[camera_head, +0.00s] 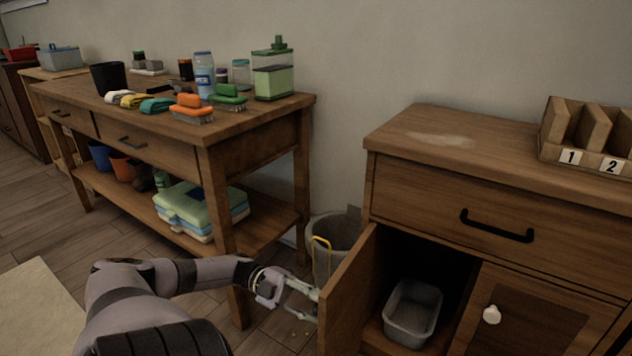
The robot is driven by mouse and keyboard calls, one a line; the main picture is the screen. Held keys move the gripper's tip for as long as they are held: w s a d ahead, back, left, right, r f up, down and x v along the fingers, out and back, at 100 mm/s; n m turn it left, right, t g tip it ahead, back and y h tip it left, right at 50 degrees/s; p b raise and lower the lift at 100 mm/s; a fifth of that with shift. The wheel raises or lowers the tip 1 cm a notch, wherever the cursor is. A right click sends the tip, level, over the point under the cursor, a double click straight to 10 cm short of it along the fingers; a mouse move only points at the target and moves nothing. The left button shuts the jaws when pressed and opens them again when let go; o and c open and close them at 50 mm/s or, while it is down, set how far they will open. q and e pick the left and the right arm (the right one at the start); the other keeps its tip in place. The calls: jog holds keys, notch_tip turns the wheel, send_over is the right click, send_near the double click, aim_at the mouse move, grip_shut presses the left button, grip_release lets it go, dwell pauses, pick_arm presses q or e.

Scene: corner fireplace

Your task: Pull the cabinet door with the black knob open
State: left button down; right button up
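The wooden cabinet (480,175) stands at the right. Its left door (346,296) is swung open toward me, and the dark compartment behind it shows. The door's outer face is turned away to the left, and no black knob shows. My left gripper (307,301) is beside that outer face, with its fingertips at or near the door. Whether the fingers are closed on a knob cannot be made out. The cabinet's right door (532,316) is shut and has a white knob (491,314). My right gripper is not in view.
A grey bin (413,308) sits inside the open compartment. A drawer with a black handle (496,226) is above. A bucket (335,236) stands behind the door. A wooden workbench (160,156) with cleaning things is at the left, its near leg close to my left arm.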

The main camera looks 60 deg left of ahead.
pick_arm(q)
jog(key=shift+f, duration=0.1)
jog(key=c, duration=1.2)
grip_release()
jog(key=shift+c, duration=0.2)
jog(key=v, duration=1.2)
jog(key=shift+s, duration=0.1)
